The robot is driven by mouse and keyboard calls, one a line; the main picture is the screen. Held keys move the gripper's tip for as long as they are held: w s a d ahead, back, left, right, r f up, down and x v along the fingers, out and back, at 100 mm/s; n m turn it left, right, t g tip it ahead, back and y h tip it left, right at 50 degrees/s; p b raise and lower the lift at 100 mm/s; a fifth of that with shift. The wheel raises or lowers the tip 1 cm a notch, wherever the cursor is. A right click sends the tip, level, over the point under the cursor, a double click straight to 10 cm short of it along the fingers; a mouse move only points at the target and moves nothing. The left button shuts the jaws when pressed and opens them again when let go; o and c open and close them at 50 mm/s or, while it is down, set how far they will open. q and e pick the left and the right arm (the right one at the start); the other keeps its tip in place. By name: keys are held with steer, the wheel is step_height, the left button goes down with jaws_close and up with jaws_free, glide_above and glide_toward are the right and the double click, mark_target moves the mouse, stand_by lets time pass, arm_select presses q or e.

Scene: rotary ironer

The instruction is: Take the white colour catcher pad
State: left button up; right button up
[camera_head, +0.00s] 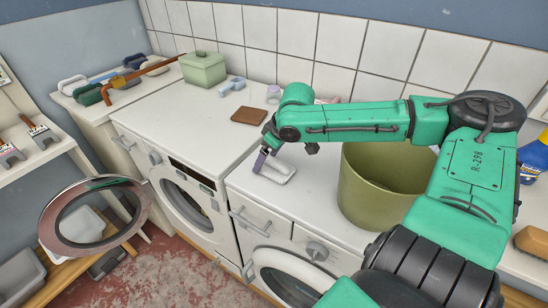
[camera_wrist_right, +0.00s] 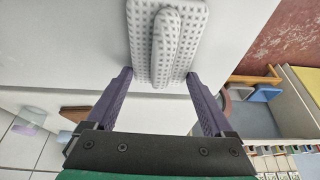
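The white colour catcher pad (camera_head: 284,174) lies on the white top of the right-hand front-loading machine (camera_head: 262,198). In the right wrist view the pad (camera_wrist_right: 190,38) is a dimpled rectangle with a raised rounded ridge along its middle. My right gripper (camera_head: 263,160) is at the pad's left end in the head view. In the right wrist view its two purple fingers (camera_wrist_right: 158,74) are apart, one on each side of the pad's near end. I cannot tell whether they touch it. My left gripper is not in view.
An olive bin (camera_head: 357,190) stands close to the right of the pad. A brown block (camera_head: 248,116), a light blue object (camera_head: 232,84) and a green lidded box (camera_head: 203,69) are farther back. An open round door (camera_head: 75,218) is at the lower left.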

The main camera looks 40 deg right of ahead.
steer(key=c, duration=0.4)
